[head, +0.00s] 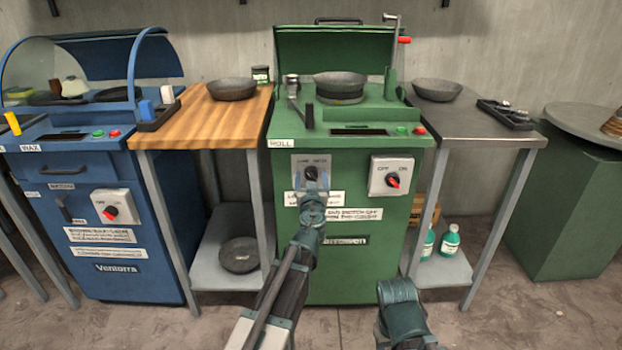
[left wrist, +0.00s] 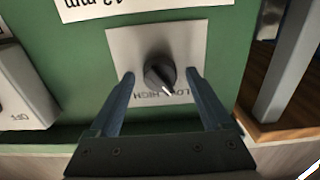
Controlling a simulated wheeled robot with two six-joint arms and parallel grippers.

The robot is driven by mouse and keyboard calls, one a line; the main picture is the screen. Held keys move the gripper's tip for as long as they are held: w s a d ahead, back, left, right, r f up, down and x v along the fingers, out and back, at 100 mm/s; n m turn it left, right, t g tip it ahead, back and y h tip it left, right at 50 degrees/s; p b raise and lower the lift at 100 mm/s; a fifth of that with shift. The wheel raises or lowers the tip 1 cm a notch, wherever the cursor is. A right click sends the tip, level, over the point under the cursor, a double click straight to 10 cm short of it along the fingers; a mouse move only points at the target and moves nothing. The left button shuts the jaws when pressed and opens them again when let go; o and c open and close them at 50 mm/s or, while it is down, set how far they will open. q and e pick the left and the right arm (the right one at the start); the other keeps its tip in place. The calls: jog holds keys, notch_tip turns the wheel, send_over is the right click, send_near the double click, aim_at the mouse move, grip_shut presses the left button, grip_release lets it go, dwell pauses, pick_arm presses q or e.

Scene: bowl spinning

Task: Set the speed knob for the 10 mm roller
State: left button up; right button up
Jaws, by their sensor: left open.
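The speed knob (head: 310,173) is a dark round knob on a grey plate on the front of the green machine (head: 345,160). In the left wrist view, which is upside down, the knob (left wrist: 158,72) sits on its plate (left wrist: 120,45), labelled LOW and HIGH. Its white mark points to the lower right in that view, on the LOW side. My left gripper (left wrist: 160,80) is open, with one finger on each side of the knob and a gap to each. In the head view my left gripper (head: 311,187) partly covers the plate.
A switch box with a red-marked knob (head: 392,181) is right of the plate. White instruction labels (head: 354,214), too small to read fully, are below it. A wooden table (head: 205,120) and a grey table (head: 475,125) flank the machine. A blue machine (head: 80,180) stands left.

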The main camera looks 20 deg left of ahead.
pick_arm(q)
grip_shut()
jog(key=shift+m, duration=0.3)
jog(key=m, duration=0.6)
jog(key=shift+m, duration=0.3)
jog(key=m, duration=0.6)
jog(key=shift+m, duration=0.4)
dwell(0.3)
grip_release()
